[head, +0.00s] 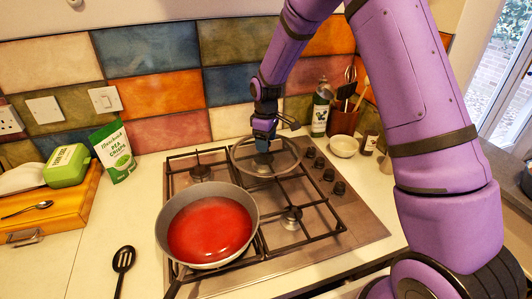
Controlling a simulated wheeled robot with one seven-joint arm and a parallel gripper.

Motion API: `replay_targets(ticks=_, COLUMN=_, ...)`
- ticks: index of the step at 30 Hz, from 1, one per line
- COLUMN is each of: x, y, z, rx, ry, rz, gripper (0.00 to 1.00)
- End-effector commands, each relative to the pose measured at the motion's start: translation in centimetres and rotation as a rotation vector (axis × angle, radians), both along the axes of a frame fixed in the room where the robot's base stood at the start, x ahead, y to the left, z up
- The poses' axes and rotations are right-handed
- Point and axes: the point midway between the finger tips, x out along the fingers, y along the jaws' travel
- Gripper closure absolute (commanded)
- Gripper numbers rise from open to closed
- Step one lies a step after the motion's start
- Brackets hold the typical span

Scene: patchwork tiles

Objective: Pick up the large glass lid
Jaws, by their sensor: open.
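The large glass lid (278,163) is a clear round disc with a grey rim. It rests over the back right burner of the hob, behind the pan. My gripper (262,145) is directly above the lid's centre, pointing down, with its fingertips at or very near the knob. The knob is mostly hidden by the gripper, and I cannot tell whether the fingers touch it. The gripper is open.
A grey pan (208,226) of red sauce sits on the front left of the hob (345,214). A white bowl (344,146), a bottle (320,108) and a utensil pot (343,119) stand right of the lid. A slotted spoon (123,261) lies front left.

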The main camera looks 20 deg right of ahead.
Motion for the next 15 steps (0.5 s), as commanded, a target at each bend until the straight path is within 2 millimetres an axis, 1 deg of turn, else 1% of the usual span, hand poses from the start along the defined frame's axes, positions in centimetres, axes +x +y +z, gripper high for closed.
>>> replay_targets(ticks=1, x=-0.02, y=0.00, z=-0.54, rx=0.000, ry=0.001, rz=0.000, gripper=0.36)
replay_targets(ticks=3, x=0.00, y=0.01, z=-0.95, rx=0.000, ry=0.000, rz=0.000, gripper=0.36)
replay_targets(ticks=11, x=0.00, y=0.02, z=-1.12, rx=0.001, ry=-0.001, rz=0.000, gripper=0.36)
replay_targets(ticks=12, x=0.01, y=0.01, z=-1.11, rx=0.000, ry=-0.001, rz=0.000, gripper=0.45)
replay_targets(ticks=14, x=0.01, y=0.01, z=-1.10, rx=0.000, ry=-0.001, rz=0.000, gripper=0.59)
replay_targets(ticks=15, x=0.01, y=0.01, z=-1.10, rx=0.001, ry=-0.001, rz=0.000, gripper=0.68)
